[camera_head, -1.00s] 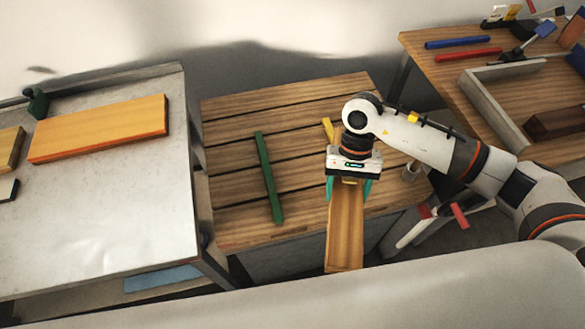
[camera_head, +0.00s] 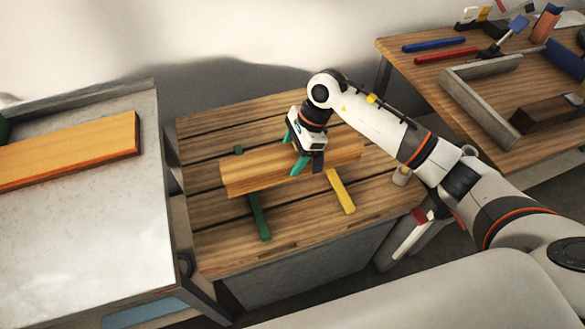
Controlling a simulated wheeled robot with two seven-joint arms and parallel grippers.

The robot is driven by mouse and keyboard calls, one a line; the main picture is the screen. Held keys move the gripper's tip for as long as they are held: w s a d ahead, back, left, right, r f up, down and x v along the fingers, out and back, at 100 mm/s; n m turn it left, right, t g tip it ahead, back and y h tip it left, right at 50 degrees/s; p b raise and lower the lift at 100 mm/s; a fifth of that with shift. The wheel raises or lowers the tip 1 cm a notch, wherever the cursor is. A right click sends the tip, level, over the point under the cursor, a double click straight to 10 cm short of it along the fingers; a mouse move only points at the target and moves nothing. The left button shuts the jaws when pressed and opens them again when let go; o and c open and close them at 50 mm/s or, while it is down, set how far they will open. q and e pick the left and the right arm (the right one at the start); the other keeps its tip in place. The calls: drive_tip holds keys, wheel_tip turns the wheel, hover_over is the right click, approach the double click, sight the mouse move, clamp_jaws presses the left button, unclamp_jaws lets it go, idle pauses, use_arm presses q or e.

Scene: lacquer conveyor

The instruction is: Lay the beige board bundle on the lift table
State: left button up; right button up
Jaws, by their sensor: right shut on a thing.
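The beige board bundle (camera_head: 252,172) lies crosswise in the jaws of my right gripper (camera_head: 305,157), near the middle of the camera_head view. My right gripper is shut on it from above, with teal fingers at its sides. The bundle is over the slatted wooden top of the lift table (camera_head: 215,240). It crosses above a green strip (camera_head: 259,216) and a yellow strip (camera_head: 341,191), which lie on that top. I cannot tell whether the bundle touches the strips or hangs just above them. My left gripper is not in view.
A grey metal table (camera_head: 85,230) stands at the left with an orange-brown board (camera_head: 70,150) on it. A wooden workbench at the right holds a grey angled frame (camera_head: 480,105), a dark brown block (camera_head: 545,113) and several tools. The front of the slatted top is clear.

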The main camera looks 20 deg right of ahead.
drive_tip(key=shift+a+f+p, duration=0.1)
drive_tip(key=shift+f+p, duration=0.2)
drive_tip(key=shift+f, duration=2.2)
drive_tip(key=shift+f, duration=0.15)
drive_tip(key=o, duration=1.3)
drive_tip(key=shift+f+b, duration=0.2)
drive_tip(key=shift+b, duration=0.1)
drive_tip(key=o, duration=0.4)
drive_tip(key=shift+r, duration=0.1)
drive_tip(key=shift+o, duration=0.2)
